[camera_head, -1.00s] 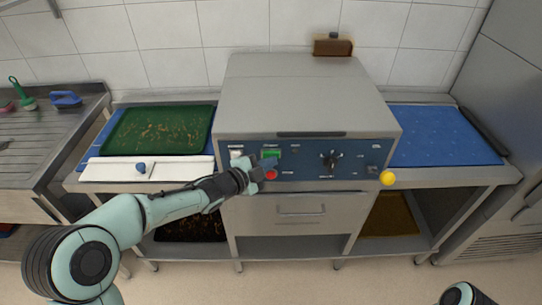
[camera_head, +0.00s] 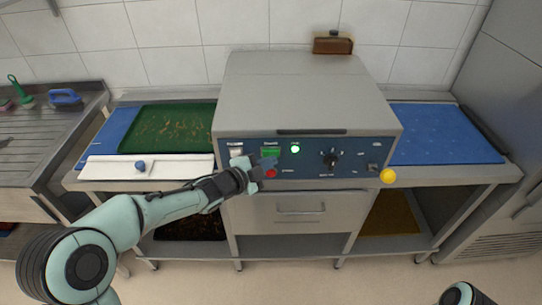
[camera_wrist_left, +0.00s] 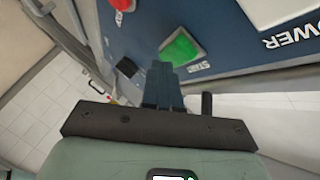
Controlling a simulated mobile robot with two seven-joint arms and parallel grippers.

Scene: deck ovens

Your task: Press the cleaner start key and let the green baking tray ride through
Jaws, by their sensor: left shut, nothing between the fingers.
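The green baking tray (camera_head: 168,128), speckled with brown residue, lies on the blue infeed belt (camera_head: 108,130) left of the grey tray cleaner (camera_head: 305,90); its right end is at the cleaner's left side. The green start key (camera_head: 270,152) is on the blue control panel, and it also shows in the left wrist view (camera_wrist_left: 181,48). My left gripper (camera_head: 268,163) is shut and empty, its fingertips right at the lower edge of the green key; I cannot tell whether they touch it. A green lamp (camera_head: 295,149) is lit on the panel. My right gripper is not in view.
A red button (camera_head: 270,173) sits just below the green key. A black knob (camera_head: 330,158) and a yellow ball (camera_head: 387,176) are further right. The blue outfeed belt (camera_head: 440,135) on the right is clear. A white guard with a blue knob (camera_head: 141,165) fronts the infeed.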

